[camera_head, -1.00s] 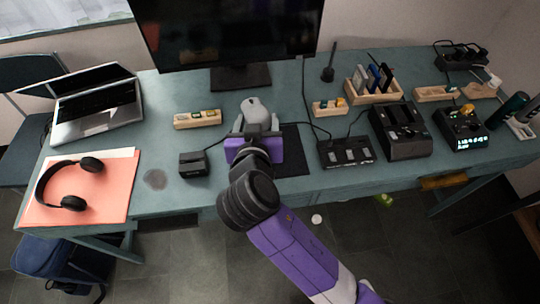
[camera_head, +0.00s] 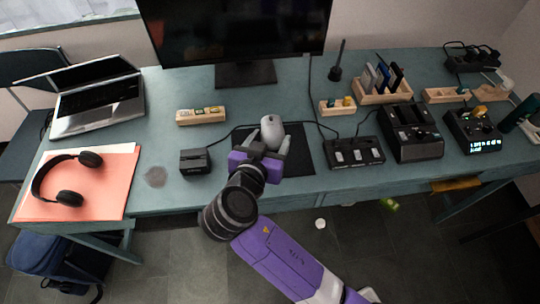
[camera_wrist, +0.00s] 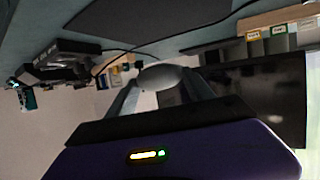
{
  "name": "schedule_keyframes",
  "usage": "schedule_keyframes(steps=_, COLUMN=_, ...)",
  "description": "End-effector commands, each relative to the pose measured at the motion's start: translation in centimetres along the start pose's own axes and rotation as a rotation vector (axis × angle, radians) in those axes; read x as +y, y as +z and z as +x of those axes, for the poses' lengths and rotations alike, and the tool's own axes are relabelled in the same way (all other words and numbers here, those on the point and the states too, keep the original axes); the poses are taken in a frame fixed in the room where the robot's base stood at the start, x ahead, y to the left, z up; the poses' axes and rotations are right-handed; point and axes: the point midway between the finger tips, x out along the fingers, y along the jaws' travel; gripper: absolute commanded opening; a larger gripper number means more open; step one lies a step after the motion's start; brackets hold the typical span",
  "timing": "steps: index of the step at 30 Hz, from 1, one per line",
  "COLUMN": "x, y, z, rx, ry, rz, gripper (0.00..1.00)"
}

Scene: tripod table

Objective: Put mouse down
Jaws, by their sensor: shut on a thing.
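My gripper (camera_head: 269,141) is shut on a light grey mouse (camera_head: 270,130), with one finger on each side of it. The mouse also shows between the fingers in the wrist view (camera_wrist: 160,77), where the picture is upside down. In the head view the mouse appears over the left part of a dark mouse pad (camera_head: 302,160). The pad also shows at the top of the wrist view (camera_wrist: 130,20). My gripper hides part of the pad's left side. I cannot tell for sure whether the mouse touches the surface.
A small black box (camera_head: 195,161) stands left of my gripper. A black button device (camera_head: 353,153) stands right of the pad. The monitor (camera_head: 245,74) is behind, and a wooden block holder (camera_head: 201,115) is at the back left. Cables run past the pad.

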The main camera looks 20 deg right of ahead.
Motion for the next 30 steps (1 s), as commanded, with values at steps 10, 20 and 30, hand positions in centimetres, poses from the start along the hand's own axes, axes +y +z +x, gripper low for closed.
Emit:
schedule_keyframes(steps=10, x=-0.2, y=3.5, z=1.5, rx=-0.001, ry=0.001, rz=-0.001, gripper=0.18)
schedule_keyframes(steps=20, x=-0.4, y=6.7, z=2.8, rx=0.001, ry=-0.001, rz=0.000, gripper=0.18)
schedule_keyframes(steps=30, x=-0.4, y=7.0, z=2.9, rx=0.001, ry=-0.001, rz=0.001, gripper=0.18)
